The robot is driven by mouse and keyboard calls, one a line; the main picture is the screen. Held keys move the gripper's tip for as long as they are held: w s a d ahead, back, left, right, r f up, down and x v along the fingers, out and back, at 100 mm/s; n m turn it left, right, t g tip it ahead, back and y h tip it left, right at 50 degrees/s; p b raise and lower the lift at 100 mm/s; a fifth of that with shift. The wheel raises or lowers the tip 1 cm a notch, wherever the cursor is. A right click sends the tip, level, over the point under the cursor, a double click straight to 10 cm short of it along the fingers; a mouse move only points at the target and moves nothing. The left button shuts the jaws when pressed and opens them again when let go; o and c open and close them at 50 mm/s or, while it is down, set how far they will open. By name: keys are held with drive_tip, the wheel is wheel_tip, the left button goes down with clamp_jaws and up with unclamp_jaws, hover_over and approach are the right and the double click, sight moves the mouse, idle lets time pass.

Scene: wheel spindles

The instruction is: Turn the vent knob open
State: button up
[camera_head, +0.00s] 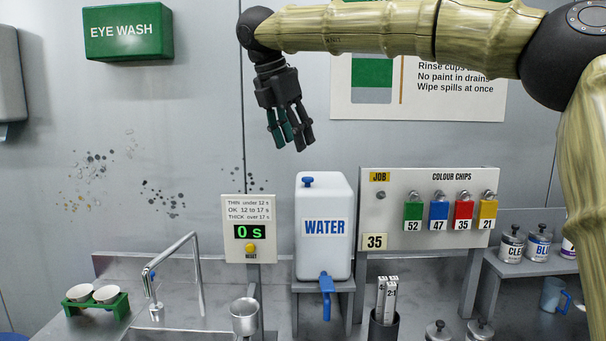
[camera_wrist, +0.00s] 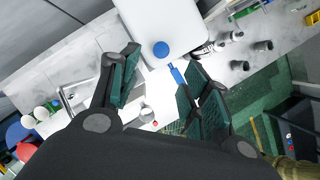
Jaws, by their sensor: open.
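The white water container (camera_head: 323,255) stands upright on a metal stand, with "WATER" in blue on its front. The vent knob (camera_head: 308,182) is a small blue cap on its top, toward the left. It shows as a blue disc in the wrist view (camera_wrist: 161,49), between and beyond my fingertips. A blue tap (camera_head: 327,290) sits low on the container's front. My gripper (camera_head: 290,143) is open and empty, with fingers pointing down, above and slightly left of the knob. A visible gap separates them. Whether the knob is open cannot be told.
A timer panel (camera_head: 249,229) reading "0 s" stands left of the container. A board with colour chips (camera_head: 430,215) stands to its right. Below are a metal cup (camera_head: 245,316), a faucet (camera_head: 175,262) and a dark holder (camera_head: 383,328). The space directly above the container is clear.

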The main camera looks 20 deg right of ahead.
sight(308, 178)
drive_tip(key=p+x, duration=0.1)
drive_tip(key=x, duration=0.8)
drive_tip(key=shift+d+f, duration=0.1)
drive_tip(key=shift+d, duration=0.05)
drive_tip(key=shift+s, duration=0.1)
drive_tip(key=c, duration=1)
